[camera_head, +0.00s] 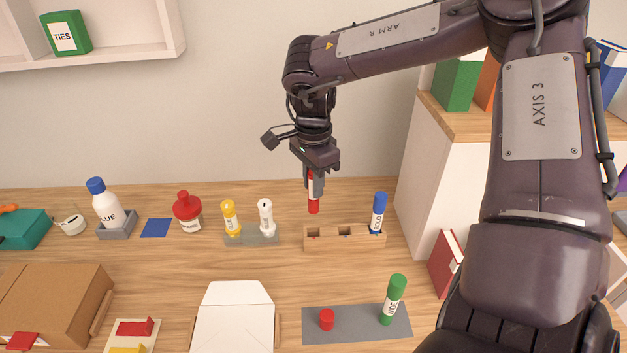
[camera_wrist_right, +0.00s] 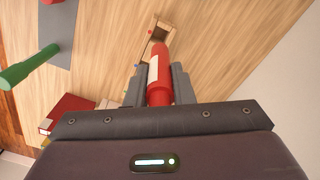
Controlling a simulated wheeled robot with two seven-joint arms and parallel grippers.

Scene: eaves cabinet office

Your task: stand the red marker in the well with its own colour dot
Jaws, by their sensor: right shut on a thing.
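My right gripper (camera_head: 315,184) is shut on the red marker (camera_head: 313,205) and holds it upright in the air above the wooden block (camera_head: 375,241). The marker's lower end hangs over the left part of the block, apart from it. A blue marker (camera_head: 378,212) stands in the right well. In the right wrist view the red marker (camera_wrist_right: 160,65) sits between the fingers, partly covering the block (camera_wrist_right: 161,28). My left gripper is out of view.
A grey holder (camera_head: 262,240) with yellow and white markers stands left of the block. In front, a grey mat (camera_head: 361,324) bears a green marker (camera_head: 394,299) and a red cap-like cylinder (camera_head: 327,319). A white cabinet (camera_head: 437,160) stands to the right.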

